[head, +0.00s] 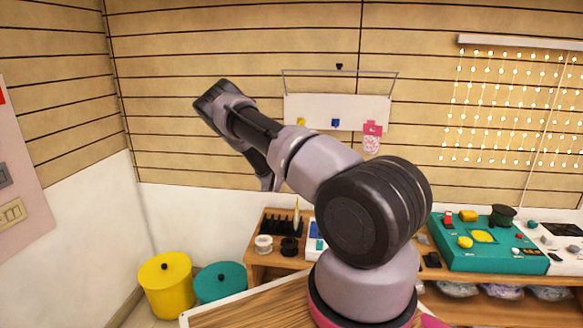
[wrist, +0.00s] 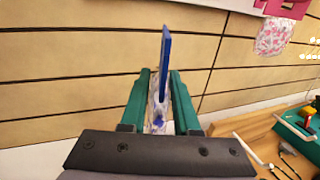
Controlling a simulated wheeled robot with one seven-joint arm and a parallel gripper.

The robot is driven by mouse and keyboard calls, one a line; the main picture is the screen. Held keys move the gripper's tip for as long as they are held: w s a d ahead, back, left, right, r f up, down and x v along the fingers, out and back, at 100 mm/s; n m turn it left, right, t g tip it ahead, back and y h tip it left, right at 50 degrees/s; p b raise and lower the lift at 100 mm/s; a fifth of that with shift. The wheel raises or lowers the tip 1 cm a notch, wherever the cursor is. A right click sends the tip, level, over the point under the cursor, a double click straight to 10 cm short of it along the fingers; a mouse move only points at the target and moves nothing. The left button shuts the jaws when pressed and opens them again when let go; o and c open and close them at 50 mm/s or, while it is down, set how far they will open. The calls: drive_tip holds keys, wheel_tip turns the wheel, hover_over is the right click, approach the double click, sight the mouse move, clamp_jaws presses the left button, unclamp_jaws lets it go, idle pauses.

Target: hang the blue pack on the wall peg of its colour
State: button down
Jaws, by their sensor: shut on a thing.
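The blue pack (wrist: 165,66) is in the wrist view, seen nearly edge-on, with a stiff blue header above a clear bag. My gripper (wrist: 160,76) is shut on it, with its green fingers on either side of the bag. In the head view I cannot make out the pack or the fingertips; my arm hides that area. The white peg board (head: 352,105) is on the wall there. Its blue peg (head: 336,123) is bare, between the yellow peg (head: 301,122) and a hanging pink pack (head: 371,142).
The pink pack also shows at upper right in the wrist view (wrist: 272,38). A wooden bench with a black rack (head: 281,225) and a teal box (head: 485,243) stands below. Yellow (head: 166,287) and teal bins are at lower left. A light curtain (head: 505,105) hangs at right.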

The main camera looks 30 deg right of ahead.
drive_tip(key=s+d+r+m+g+h, duration=0.4)
drive_tip(key=s+d+r+m+g, duration=0.4)
drive_tip(key=s+d+r+g, duration=0.3)
drive_tip(key=w+d+f+g, duration=0.1)
drive_tip(key=w+d+f, duration=0.1)
drive_tip(key=w+d, duration=0.4)
drive_tip(key=shift+w+d+f, duration=0.15)
drive_tip(key=shift+w+d, duration=0.1)
drive_tip(key=shift+w, duration=1.6)
drive_tip(key=c, duration=0.6)
unclamp_jaws()
drive_tip(key=shift+o, duration=0.2)
